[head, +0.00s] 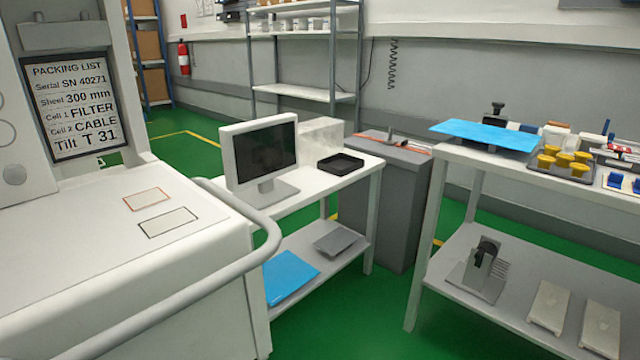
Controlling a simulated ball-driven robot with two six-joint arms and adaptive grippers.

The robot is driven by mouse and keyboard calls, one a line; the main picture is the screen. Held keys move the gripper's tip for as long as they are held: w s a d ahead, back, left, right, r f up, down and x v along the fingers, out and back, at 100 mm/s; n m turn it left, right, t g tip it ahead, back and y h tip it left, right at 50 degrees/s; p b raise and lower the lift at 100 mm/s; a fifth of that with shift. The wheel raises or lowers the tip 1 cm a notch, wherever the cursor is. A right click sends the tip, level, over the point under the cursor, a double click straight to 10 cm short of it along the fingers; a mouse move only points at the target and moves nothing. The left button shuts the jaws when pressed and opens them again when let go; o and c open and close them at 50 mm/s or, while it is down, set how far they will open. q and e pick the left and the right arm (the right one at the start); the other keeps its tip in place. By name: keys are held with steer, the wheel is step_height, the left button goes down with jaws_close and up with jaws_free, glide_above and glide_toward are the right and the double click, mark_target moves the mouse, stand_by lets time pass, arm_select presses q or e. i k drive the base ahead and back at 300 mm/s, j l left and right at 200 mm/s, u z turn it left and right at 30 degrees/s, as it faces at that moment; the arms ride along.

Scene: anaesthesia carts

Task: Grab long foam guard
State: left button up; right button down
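I cannot pick out a long foam guard with certainty. Another flat blue piece (290,277) lies on the lower shelf of the middle table, beside a grey flat piece (337,242). A pale block (322,132) stands behind the monitor, partly hidden by it. Neither of my grippers is in view.
A white cart (120,250) with a curved rail (200,300) and a packing list (75,105) fills the left. The monitor (262,160) and a black tray (340,163) stand on the middle table. Yellow-knobbed parts (565,160) sit on the right bench. Green floor (350,320) lies open between.

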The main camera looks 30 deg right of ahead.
mark_target(549, 308)
steer(key=z, duration=2.25)
steer(key=i+u, duration=0.25)
steer(key=i, duration=0.25)
steer(key=i+l+u, duration=0.25)
steer(key=i, duration=0.25)
steer(key=i+l+u, duration=0.2)
steer(key=i, duration=0.25)
steer(key=i+l+u, duration=0.25)
steer(key=i, duration=0.2)
